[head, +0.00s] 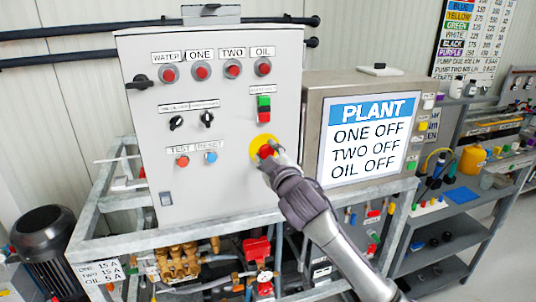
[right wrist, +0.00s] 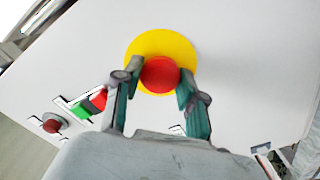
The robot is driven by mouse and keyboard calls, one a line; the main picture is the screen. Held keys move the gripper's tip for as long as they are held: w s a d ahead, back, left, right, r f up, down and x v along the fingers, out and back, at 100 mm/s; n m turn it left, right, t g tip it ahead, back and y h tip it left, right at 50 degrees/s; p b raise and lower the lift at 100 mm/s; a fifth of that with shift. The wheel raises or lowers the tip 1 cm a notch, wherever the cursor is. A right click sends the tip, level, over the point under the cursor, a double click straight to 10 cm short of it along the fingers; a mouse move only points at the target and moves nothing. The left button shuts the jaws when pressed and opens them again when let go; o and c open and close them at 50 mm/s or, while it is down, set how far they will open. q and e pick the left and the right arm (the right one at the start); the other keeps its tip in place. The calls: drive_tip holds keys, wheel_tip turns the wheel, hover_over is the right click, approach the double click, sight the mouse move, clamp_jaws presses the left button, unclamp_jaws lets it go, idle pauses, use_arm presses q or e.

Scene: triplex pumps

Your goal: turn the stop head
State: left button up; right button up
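The stop head (head: 266,151) is a red round knob on a yellow disc (head: 255,145), low on the right of the grey cabinet's front. My right gripper (head: 270,160) is at it, coming from below right and partly hiding it. In the right wrist view, the red stop head (right wrist: 160,75) lies between the two fingertips of my right gripper (right wrist: 160,78). One finger is close against each side, with no clear gap, so the gripper looks shut on it. My left gripper is not in view.
The grey cabinet (head: 215,100) carries lamps, switches and a green and red button pair (head: 264,108) above the stop head. A screen (head: 368,138) at right reads "ONE OFF, TWO OFF, OIL OFF". A metal frame with pipes and valves stands below.

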drive_tip(key=c, duration=0.5)
drive_tip(key=m, duration=0.4)
drive_tip(key=shift+m, duration=0.7)
drive_tip(key=o, duration=1.2)
drive_tip(key=v, duration=1.2)
